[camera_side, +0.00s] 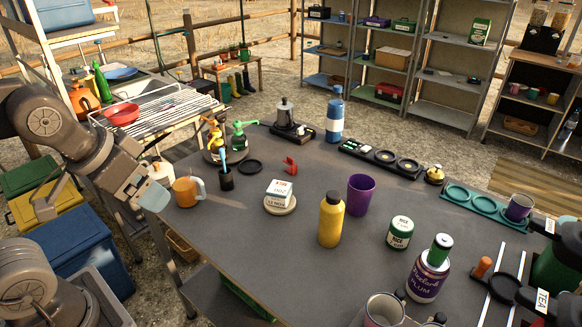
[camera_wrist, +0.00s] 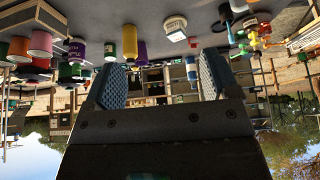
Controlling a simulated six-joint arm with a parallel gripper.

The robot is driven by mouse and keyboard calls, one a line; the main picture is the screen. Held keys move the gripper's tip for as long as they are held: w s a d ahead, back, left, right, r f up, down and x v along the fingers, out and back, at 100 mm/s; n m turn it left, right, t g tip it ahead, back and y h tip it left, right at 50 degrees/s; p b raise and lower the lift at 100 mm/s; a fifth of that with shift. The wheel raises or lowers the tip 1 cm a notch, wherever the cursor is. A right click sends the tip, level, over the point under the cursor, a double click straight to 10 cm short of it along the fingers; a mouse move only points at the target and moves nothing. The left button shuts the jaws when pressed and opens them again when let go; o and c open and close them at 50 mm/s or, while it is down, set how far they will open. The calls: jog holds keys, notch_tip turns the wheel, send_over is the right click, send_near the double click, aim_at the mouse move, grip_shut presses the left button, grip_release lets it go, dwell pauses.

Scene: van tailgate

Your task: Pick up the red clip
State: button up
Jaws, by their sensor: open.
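The red clip (camera_side: 290,165) lies on the grey table, behind a small white box (camera_side: 279,191) on a round stand. In the wrist view, which is upside down, a small red shape that looks like the clip (camera_wrist: 193,41) shows near the white box. My gripper (camera_side: 157,184) is at the left edge of the table, beside the orange mug and well to the left of the clip. In the wrist view its two blue pads (camera_wrist: 158,72) stand wide apart with nothing between them.
An orange mug (camera_side: 186,191), a dark cup with a blue brush (camera_side: 227,180) and spray bottles (camera_side: 216,136) stand between my gripper and the clip. A yellow bottle (camera_side: 331,220) and purple cup (camera_side: 360,195) stand to the right. The table's front left is bare.

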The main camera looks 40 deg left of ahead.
jog(key=w+r+m+h, duration=0.1)
jog(key=w+r+m, duration=0.15)
jog(key=w, duration=1.05)
jog(key=m+h, duration=0.1)
jog(key=m, duration=0.1)
send_over(290, 158)
jog(key=s+a, duration=0.3)
jog(key=s, duration=0.4)
notch_tip(290, 158, down, 16)
jog(key=shift+t, duration=0.3)
jog(key=x, duration=0.7)
jog(key=shift+w+f, duration=0.25)
jog(key=shift+f, duration=0.05)
jog(key=shift+d+x, duration=0.2)
jog(key=shift+x, duration=1.3)
jog(key=shift+d+x, duration=0.15)
jog(key=shift+x, duration=1.35)
jog(key=shift+r, duration=0.1)
jog(key=shift+c, duration=0.3)
